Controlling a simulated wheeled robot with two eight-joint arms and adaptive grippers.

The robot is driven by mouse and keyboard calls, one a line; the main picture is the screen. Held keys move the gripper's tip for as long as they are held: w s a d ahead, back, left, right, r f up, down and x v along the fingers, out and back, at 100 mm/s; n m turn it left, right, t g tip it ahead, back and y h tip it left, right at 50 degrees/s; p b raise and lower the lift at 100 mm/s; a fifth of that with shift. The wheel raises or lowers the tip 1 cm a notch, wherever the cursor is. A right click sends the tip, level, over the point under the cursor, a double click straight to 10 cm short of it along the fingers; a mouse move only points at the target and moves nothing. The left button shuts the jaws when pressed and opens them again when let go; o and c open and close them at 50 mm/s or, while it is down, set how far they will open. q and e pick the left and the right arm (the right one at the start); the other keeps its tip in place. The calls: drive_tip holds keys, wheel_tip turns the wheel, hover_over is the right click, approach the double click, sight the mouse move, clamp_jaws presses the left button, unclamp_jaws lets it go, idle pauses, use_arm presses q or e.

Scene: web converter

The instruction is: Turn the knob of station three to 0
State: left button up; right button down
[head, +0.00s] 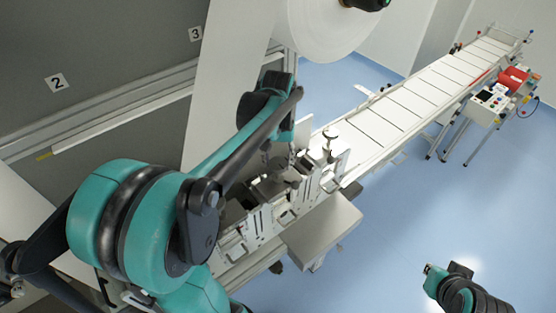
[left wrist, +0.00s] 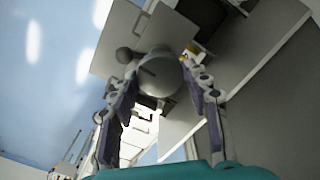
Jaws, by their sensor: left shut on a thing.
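The knob of station three (left wrist: 160,78) is a round grey knob with a dark line on its face, seen in the left wrist view. My left gripper (left wrist: 160,72) has one finger on each side of it and is shut on it. In the head view, my left gripper (head: 278,165) is down at the machine, partly behind my own forearm, and the knob cannot be made out there. The label 3 (head: 195,34) is on the grey wall above. The scale around the knob is not readable. My right arm shows at the lower right, without clear fingers.
A label 2 (head: 57,83) is farther left on the wall. A large white roll (head: 328,28) hangs close beyond my left forearm. Metal brackets (head: 265,222) and a flat grey plate (head: 322,228) lie near the gripper. A long conveyor (head: 405,103) runs to the back right. The blue floor at right is open.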

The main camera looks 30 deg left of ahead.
sight(278, 163)
use_arm(q)
drive_tip(key=shift+n, duration=0.3)
drive_tip(key=o, duration=1.2)
drive_tip(key=shift+c, duration=0.2)
drive_tip(key=shift+r, duration=0.15)
wheel_tip(278, 163, up, 12)
drive_tip(key=s+d+f+m+t, duration=0.5)
drive_tip(key=s+d+f+t, duration=0.2)
drive_tip(key=s+d+f, duration=0.5)
wheel_tip(278, 163, down, 27)
drive_tip(key=w+a+b, duration=0.1)
drive_tip(key=a+b, duration=0.1)
drive_tip(key=b, duration=2.4)
drive_tip(key=shift+b, duration=0.3)
